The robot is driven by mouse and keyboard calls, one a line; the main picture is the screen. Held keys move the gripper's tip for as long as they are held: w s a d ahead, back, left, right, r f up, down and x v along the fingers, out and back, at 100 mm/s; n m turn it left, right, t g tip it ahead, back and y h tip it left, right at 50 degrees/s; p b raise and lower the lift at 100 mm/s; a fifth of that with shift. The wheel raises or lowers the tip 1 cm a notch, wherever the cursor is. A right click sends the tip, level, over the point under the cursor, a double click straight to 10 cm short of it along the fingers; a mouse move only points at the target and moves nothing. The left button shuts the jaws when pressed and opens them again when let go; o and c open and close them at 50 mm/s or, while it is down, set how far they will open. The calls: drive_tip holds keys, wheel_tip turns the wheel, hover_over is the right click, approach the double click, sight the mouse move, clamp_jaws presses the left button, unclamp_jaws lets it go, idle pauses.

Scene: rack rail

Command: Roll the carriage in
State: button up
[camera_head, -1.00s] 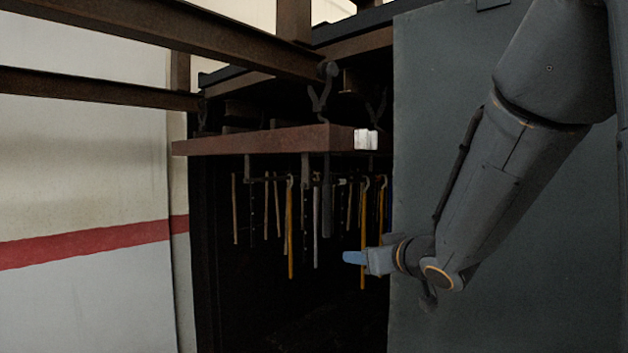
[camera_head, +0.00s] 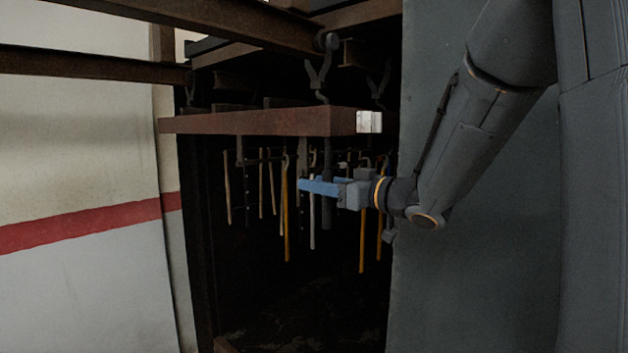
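The carriage (camera_head: 250,122) is a rust-brown beam hung by dark hooks (camera_head: 320,78) from overhead rails, at the mouth of a dark chamber. Thin rods hang below it, some yellow (camera_head: 286,228), some pale. A pale block (camera_head: 369,122) sits at the beam's right end. A dark vertical bar (camera_head: 327,215) hangs beneath the beam. My gripper (camera_head: 304,185) is below the beam, pointing left, its blue fingers crossing in front of the dark bar. I see the fingers side-on, so their gap is hidden. I cannot tell whether they touch the bar.
Rusty overhead rails (camera_head: 200,22) run from the upper left towards the chamber. A large grey panel (camera_head: 480,290) stands right of the opening, close behind my arm. A pale wall with a red stripe (camera_head: 80,225) is at the left. The chamber's lower part is dark and looks empty.

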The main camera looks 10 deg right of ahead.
drive_tip(key=shift+w+a, duration=0.45)
drive_tip(key=shift+w, duration=0.1)
clamp_jaws()
